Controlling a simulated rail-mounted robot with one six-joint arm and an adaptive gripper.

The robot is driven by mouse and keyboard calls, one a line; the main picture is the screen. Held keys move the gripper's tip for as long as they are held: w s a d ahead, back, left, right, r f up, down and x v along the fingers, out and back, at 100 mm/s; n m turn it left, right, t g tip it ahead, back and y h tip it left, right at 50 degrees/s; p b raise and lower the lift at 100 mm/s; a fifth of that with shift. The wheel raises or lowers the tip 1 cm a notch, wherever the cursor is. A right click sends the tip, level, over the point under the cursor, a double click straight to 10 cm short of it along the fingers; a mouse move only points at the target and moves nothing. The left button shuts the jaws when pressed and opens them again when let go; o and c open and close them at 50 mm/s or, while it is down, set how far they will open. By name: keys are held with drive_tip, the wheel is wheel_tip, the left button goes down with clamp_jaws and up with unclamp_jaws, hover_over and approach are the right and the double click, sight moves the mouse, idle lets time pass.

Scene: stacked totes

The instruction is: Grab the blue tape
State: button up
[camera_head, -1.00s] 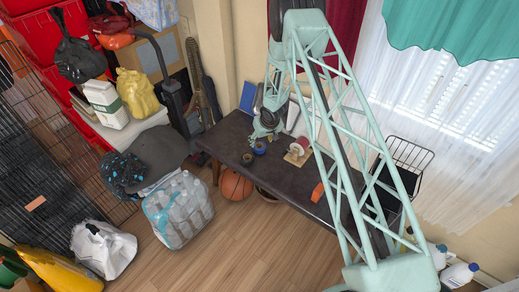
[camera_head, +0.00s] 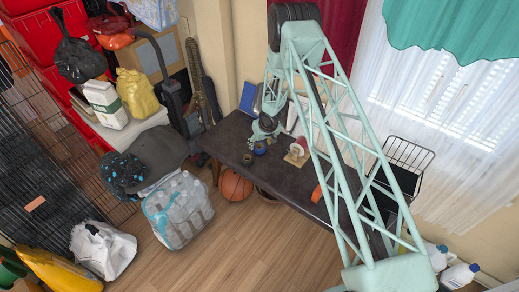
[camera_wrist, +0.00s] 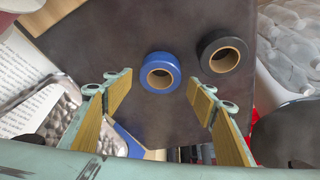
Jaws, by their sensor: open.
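The blue tape (camera_head: 260,148) lies flat on the dark table (camera_head: 225,140) in the head view. In the wrist view the blue tape (camera_wrist: 160,57) shows as a ring with a tan core. My gripper (camera_head: 262,132) is above the table, close to the tape. In the wrist view my gripper (camera_wrist: 159,86) is open, one finger on each side of the picture, with the blue tape between and beyond the tips. The fingers appear clear of it, and nothing is held.
A black tape (camera_wrist: 228,38) lies just right of the blue tape in the wrist view, near the right finger's line. A spool on a wooden base (camera_head: 297,148) stands right of the tapes in the head view. A printed page (camera_wrist: 22,85) shows at the wrist view's left.

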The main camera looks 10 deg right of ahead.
sight(259, 146)
drive_tip(key=shift+x, duration=2.1)
drive_tip(key=shift+r, duration=0.1)
drive_tip(key=shift+c, duration=0.6)
drive_tip(key=c, duration=0.8)
